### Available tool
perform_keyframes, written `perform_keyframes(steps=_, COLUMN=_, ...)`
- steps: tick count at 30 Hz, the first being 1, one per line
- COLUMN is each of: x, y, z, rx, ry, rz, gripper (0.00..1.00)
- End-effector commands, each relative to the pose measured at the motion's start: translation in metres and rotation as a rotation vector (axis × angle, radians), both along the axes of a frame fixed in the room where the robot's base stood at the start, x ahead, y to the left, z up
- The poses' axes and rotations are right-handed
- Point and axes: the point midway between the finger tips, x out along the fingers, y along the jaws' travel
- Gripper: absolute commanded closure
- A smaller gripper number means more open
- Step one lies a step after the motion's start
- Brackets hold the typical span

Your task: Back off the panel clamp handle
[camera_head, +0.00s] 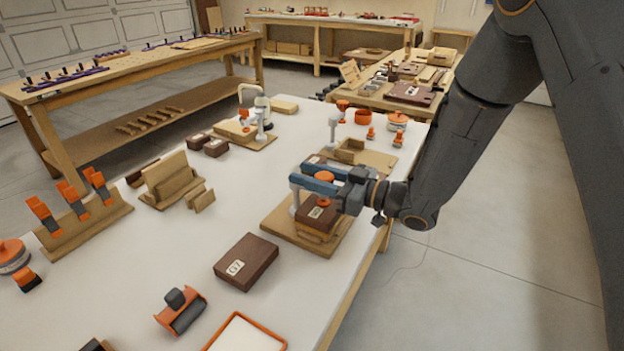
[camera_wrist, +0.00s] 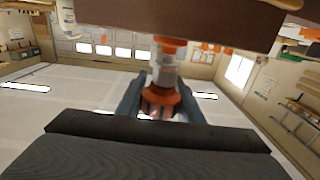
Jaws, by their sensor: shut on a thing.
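The panel clamp has an orange handle (camera_head: 325,176) above a dark brown labelled block (camera_head: 318,213) on a wooden base (camera_head: 281,224). A pale clamp post stands at the left of the block. My gripper (camera_head: 318,176) reaches in from the right, its two blue fingers on either side of the handle. In the wrist view the fingers (camera_wrist: 160,98) are shut on the orange handle (camera_wrist: 160,75), with a grey-white shaft (camera_wrist: 166,65) and the dark brown block (camera_wrist: 190,16) beyond it. The gripper partly hides the clamp in the head view.
A similar clamp (camera_head: 262,110) on a wooden base stands farther back. A dark brown panel marked G7 (camera_head: 246,261) lies in front on the white bench (camera_head: 190,245). An orange-rimmed tray (camera_head: 245,335) is at the front edge. A wooden holder (camera_head: 171,183) stands left. The floor is clear to the right.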

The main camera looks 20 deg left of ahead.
Motion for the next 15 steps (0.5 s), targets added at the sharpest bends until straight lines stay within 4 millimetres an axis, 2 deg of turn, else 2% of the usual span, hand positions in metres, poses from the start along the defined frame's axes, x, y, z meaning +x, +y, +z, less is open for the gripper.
perform_keyframes(steps=15, x=-0.018, y=-0.003, z=-0.003, rx=0.001, ry=-0.002, rz=0.494, gripper=0.89)
